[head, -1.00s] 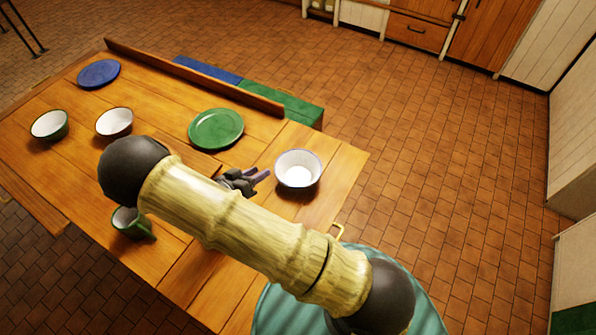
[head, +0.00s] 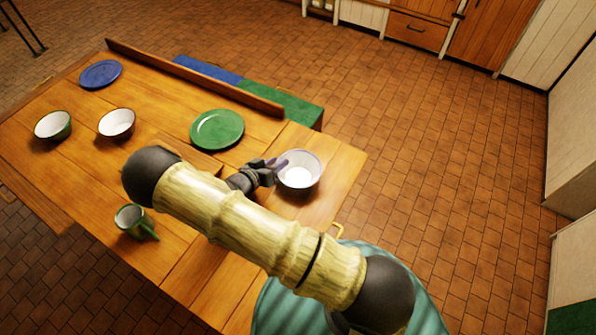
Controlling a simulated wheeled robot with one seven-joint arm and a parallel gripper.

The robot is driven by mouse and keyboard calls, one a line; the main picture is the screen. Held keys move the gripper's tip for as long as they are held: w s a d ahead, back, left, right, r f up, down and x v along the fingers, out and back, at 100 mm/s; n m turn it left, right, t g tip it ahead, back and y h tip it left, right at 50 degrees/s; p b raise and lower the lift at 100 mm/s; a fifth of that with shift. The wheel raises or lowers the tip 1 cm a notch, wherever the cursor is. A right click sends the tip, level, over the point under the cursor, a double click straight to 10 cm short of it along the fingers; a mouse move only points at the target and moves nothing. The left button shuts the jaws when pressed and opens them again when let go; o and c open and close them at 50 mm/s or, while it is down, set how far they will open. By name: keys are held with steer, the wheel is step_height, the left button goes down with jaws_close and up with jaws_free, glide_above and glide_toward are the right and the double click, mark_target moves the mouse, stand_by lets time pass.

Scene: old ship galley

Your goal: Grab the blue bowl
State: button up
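The blue bowl (head: 300,183) is white inside with a thin blue rim. It stands upright on the wooden table (head: 335,170) near its right end. My gripper (head: 279,163) is at the bowl's left rim, with its fingertips overlapping the rim in the picture. The fingers look apart, and no grip on the bowl shows. Whether they touch the rim cannot be told. My arm covers part of the table below and left of the bowl.
A green plate (head: 217,130), a white-lined bowl (head: 117,123), a green bowl (head: 53,126), a blue plate (head: 101,74) and a green mug (head: 133,219) stand on the table. A blue and green bench (head: 285,106) lies behind it. Tiled floor at right is clear.

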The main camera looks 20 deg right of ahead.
steer(key=shift+w+d+f, duration=0.15)
steer(key=shift+w+d, duration=0.1)
steer(key=shift+d, duration=0.05)
jaws_close()
stand_by(0.3)
step_height(320, 180, up, 10)
steer(key=shift+b, duration=0.5)
stand_by(0.6)
